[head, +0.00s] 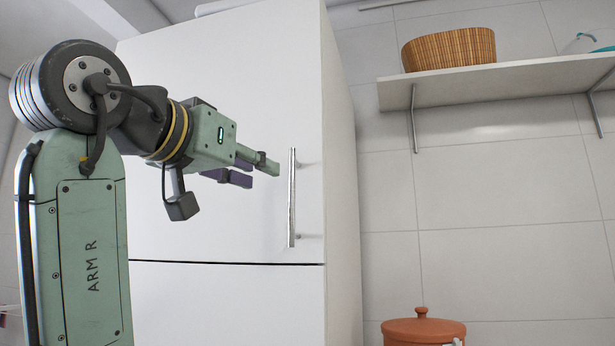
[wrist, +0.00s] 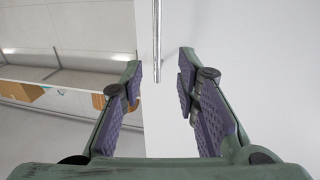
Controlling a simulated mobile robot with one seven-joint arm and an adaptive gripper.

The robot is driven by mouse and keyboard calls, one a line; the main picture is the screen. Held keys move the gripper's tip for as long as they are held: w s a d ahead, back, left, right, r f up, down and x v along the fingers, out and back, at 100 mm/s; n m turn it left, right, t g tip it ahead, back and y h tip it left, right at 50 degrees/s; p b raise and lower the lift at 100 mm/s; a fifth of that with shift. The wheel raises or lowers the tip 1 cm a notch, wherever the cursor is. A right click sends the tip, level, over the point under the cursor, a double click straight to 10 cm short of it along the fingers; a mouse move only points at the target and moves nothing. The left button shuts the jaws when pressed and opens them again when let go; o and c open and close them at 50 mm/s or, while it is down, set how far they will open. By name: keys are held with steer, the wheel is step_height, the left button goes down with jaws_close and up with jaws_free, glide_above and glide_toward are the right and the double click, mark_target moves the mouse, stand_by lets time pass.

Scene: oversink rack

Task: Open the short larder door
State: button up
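The white larder cabinet has an upper door (head: 225,130) that looks closed, with a dark seam below it and another white panel (head: 225,300) underneath. A vertical metal bar handle (head: 292,198) stands near the upper door's right edge. My gripper (head: 262,172) is in front of the door, to the left of the handle in the head view. In the wrist view my gripper (wrist: 160,82) is open, its purple-padded fingers apart. The handle (wrist: 157,40) shows there between the fingertips, its end near their level. I cannot tell whether either finger touches it. Nothing is held.
A wall shelf (head: 500,84) to the right of the cabinet carries a woven basket (head: 449,49) and a partly seen teal item (head: 590,44). A terracotta pot with a lid (head: 423,328) stands low at the right. The tiled wall between them is bare.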

mark_target(290, 183)
steer(key=p+x, duration=0.3)
steer(key=x, duration=0.7)
steer(key=shift+w+d+f, duration=0.1)
steer(key=shift+w+d, duration=0.1)
steer(key=shift+d, duration=0.2)
steer(key=shift+c, duration=0.5)
jaws_close()
